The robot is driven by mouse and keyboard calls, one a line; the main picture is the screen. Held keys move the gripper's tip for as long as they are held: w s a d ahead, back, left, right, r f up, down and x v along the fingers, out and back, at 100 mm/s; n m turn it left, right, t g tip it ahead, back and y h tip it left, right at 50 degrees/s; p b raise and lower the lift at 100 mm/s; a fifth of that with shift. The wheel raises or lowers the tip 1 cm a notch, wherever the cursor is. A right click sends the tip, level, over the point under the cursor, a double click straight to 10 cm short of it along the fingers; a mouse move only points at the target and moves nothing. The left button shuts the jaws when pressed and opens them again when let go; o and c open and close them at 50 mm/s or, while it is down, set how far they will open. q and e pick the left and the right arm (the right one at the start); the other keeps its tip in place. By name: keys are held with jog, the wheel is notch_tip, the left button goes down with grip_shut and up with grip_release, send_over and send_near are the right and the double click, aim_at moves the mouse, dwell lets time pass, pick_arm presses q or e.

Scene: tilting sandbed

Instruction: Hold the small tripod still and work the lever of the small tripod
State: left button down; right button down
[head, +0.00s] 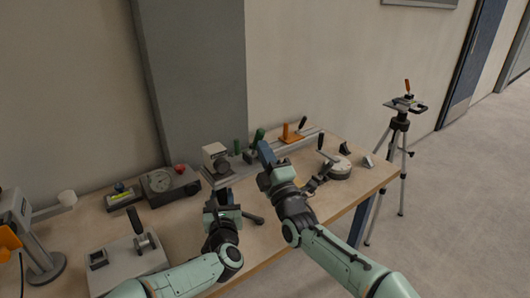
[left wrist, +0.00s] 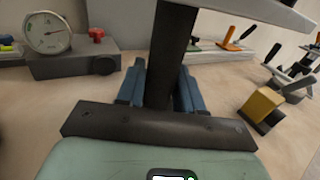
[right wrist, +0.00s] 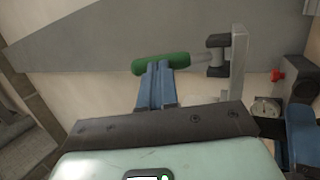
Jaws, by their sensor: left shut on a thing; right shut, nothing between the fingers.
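The small tripod stands on the workbench, with a grey top plate (head: 222,180) and a boxy head (head: 216,158). In the right wrist view the green grip (right wrist: 150,64) joins a grey plate (right wrist: 238,65) through a black joint. My right gripper (head: 265,152) is shut and empty, its tips at the grip; contact is unclear.
A dial gauge box (head: 165,185) and a grey box with a lever (head: 130,262) stand at left. An orange clamp (head: 292,132) and a round device with a handle (head: 338,168) are at back right. A tall tripod (head: 400,125) stands on the floor beyond the bench.

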aim_at(258, 138)
jog(key=shift+g+h, duration=0.3)
jog(key=shift+g, duration=0.3)
jog(key=w+a+r, duration=0.2)
jog(key=r, duration=0.1)
jog(key=shift+w, duration=0.3)
jog(key=shift+a+x, duration=0.25)
jog(key=shift+x, duration=1.15)
jog(key=shift+s, duration=0.15)
jog(key=s+d+r, duration=0.2)
jog(key=s, duration=0.3)
jog(key=s+d+r, duration=0.3)
jog(key=s, duration=0.3)
jog(key=shift+s+d+r, duration=0.15)
jog(key=shift+d+r, duration=0.1)
jog(key=shift+r, duration=0.05)
